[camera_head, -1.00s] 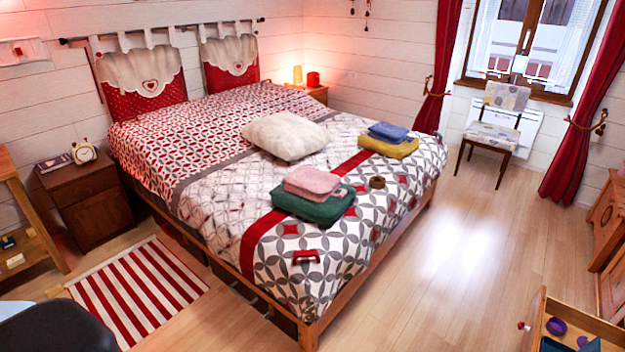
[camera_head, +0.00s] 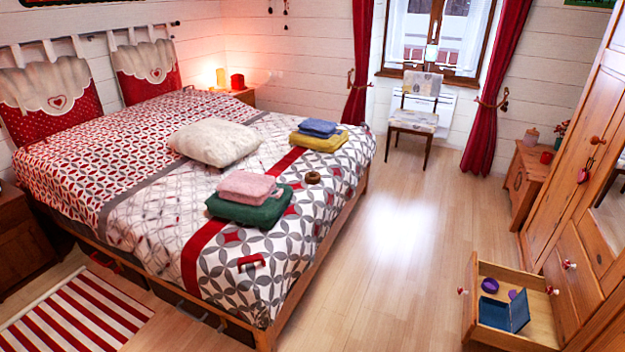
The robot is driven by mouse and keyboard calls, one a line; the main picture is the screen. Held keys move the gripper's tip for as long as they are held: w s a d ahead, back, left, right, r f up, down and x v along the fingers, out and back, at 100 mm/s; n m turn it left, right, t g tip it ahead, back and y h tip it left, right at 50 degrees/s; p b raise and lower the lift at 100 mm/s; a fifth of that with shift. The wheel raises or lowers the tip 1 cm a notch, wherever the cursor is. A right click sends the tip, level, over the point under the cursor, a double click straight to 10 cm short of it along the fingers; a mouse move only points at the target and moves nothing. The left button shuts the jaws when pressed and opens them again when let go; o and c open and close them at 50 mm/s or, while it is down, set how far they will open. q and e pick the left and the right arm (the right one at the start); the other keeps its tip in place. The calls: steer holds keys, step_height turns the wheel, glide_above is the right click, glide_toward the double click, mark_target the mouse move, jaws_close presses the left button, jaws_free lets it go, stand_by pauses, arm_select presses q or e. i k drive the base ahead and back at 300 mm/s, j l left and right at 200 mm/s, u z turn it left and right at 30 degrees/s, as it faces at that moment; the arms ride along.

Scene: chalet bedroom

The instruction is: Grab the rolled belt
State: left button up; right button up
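A small brown coil (camera_head: 313,177), which looks like the rolled belt, lies on the patterned bedspread. It is near the bed's right side, to the right of the folded pink towel (camera_head: 246,186) and green towel (camera_head: 262,212), and apart from them. Neither of my grippers is in view.
The bed (camera_head: 320,239) has a wooden frame along its right edge. Blue and yellow folded cloths (camera_head: 320,142) and a white pillow (camera_head: 214,143) lie on it. An open drawer (camera_head: 487,338) juts from the wardrobe (camera_head: 572,240) at right. The floor (camera_head: 400,245) between is clear.

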mark_target(311, 178)
steer(key=i+l+z, duration=0.2)
steer(key=i, duration=0.2)
steer(key=i+z, duration=0.2)
steer(key=i, duration=0.2)
steer(key=i+z, duration=0.15)
steer(key=i, duration=1.25)
steer(key=i+u, duration=0.2)
steer(key=i, duration=0.2)
steer(key=i+l+u, duration=0.2)
steer(key=i, duration=0.2)
steer(key=i+l+u, duration=0.2)
steer(key=i, duration=0.2)
steer(key=i+l+u, duration=0.15)
steer(key=i+u, duration=0.15)
steer(key=u, duration=0.2)
steer(key=i+l+u, duration=0.25)
steer(key=u, duration=0.25)
steer(key=i+l+u, duration=0.15)
steer(key=l+u, duration=0.35)
steer(key=i+l+u, duration=0.15)
steer(key=l+u, duration=0.15)
steer(key=u, duration=0.15)
steer(key=l+u, duration=0.4)
steer(key=l, duration=0.2)
steer(key=l+u, duration=0.45)
steer(key=l, duration=0.15)
